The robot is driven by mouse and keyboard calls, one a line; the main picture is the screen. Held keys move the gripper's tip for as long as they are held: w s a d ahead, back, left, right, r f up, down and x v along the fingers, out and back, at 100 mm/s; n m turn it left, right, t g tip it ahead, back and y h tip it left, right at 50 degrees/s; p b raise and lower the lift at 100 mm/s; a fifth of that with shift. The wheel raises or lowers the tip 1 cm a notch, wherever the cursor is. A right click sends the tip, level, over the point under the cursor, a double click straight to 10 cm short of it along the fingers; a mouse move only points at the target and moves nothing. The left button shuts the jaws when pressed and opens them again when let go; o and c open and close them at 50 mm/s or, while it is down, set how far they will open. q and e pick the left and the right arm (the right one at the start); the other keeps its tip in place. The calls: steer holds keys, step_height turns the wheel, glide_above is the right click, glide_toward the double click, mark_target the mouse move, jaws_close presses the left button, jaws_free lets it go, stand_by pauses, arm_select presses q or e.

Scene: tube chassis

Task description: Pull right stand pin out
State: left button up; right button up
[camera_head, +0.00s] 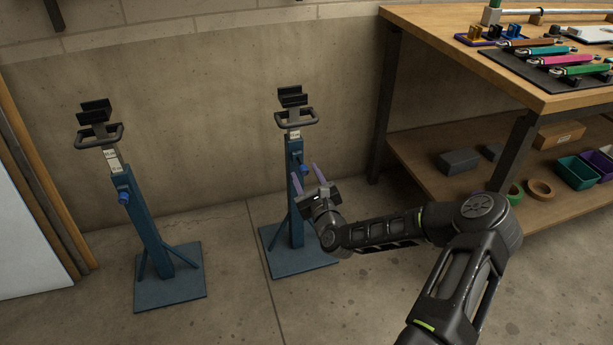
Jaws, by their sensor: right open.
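The right stand (296,225) is a blue post on a square base plate, upright on the floor, with a black cradle and grey handle on top. My right gripper (305,173) is open, with purple fingers pointing up toward the pin. The fingertips appear just below the knob, one in front of the post and one to its right. I cannot tell whether they touch it. My left gripper is not in view.
A similar left stand (150,235) with its own blue knob (123,197) stands to the left. A wooden workbench (430,22) with tools on top and bins on its lower shelf (430,165) is at the right. A concrete wall is behind; floor between the stands is clear.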

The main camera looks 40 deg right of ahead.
steer(key=p+v, duration=0.2)
steer(key=v, duration=0.5)
steer(key=shift+s+a, duration=0.15)
steer(key=shift+s, duration=0.25)
stand_by(0.3)
